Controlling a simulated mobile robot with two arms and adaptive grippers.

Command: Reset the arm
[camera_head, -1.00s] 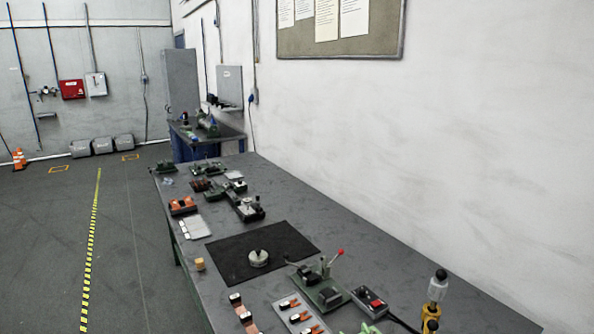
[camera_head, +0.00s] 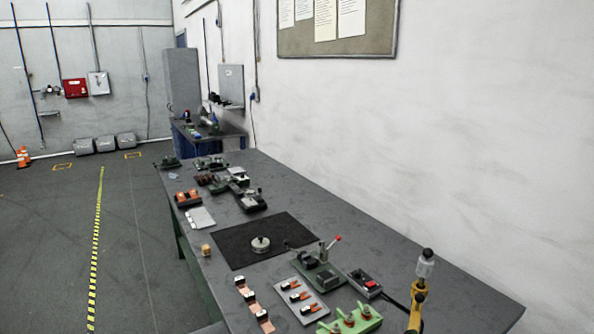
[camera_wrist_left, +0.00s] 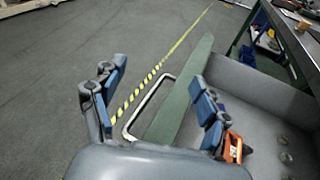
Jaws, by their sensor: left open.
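My left gripper (camera_wrist_left: 158,88) shows in the left wrist view. Its two fingers with blue pads stand wide apart, with nothing between them. It points over the floor, beside a grey bin-like surface (camera_wrist_left: 262,92) at the right. A small orange and black item (camera_wrist_left: 233,148) shows close to the right finger; I cannot tell what it is. Neither arm nor gripper shows in the head view, and my right gripper is not in view.
A long grey workbench (camera_head: 330,232) runs along the wall. It carries a black mat (camera_head: 233,247) with a round metal piece (camera_head: 261,244), a green lever press (camera_head: 318,268), a control box (camera_head: 365,283), a yellow-handled tool (camera_head: 418,300) and trays. The floor (camera_head: 50,240) at left is clear.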

